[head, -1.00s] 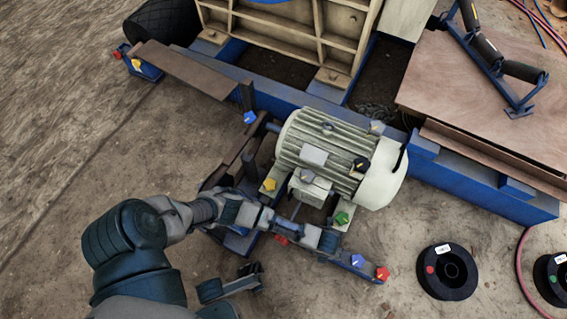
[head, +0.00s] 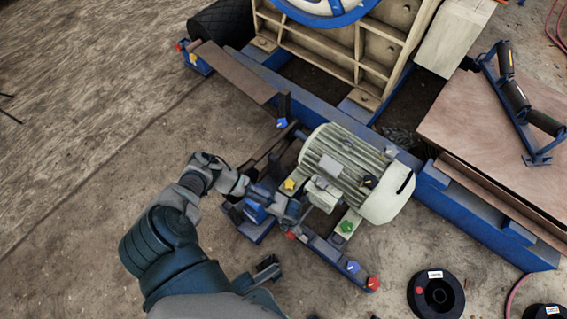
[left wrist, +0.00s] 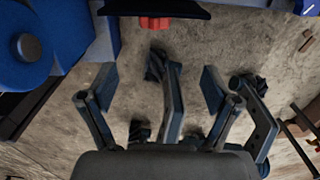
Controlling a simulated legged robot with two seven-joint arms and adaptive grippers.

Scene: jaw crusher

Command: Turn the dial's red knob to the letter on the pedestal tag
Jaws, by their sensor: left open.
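My left gripper (head: 284,208) is open over the blue frame beside the motor, and its parted fingers show in the left wrist view (left wrist: 158,88) with nothing between them. A red knob (head: 291,235) sits on the blue frame close to it. A red knob also shows in the left wrist view (left wrist: 155,22) under a dark blue edge, beyond the fingertips. Another red knob (head: 373,284) is at the frame's near end. A black round disc (head: 454,306) with a red spot and white tag stands at lower right. The tag's letter is unreadable. A dark jaw-like piece (head: 268,269) may be my right gripper.
The pale green motor (head: 345,165) stands beside the gripper. Blue (head: 353,267), green (head: 347,227) and yellow (head: 290,184) knobs are around it. A blue beam (head: 455,205) bounds the crusher. Open bare ground (head: 75,220) lies to the left.

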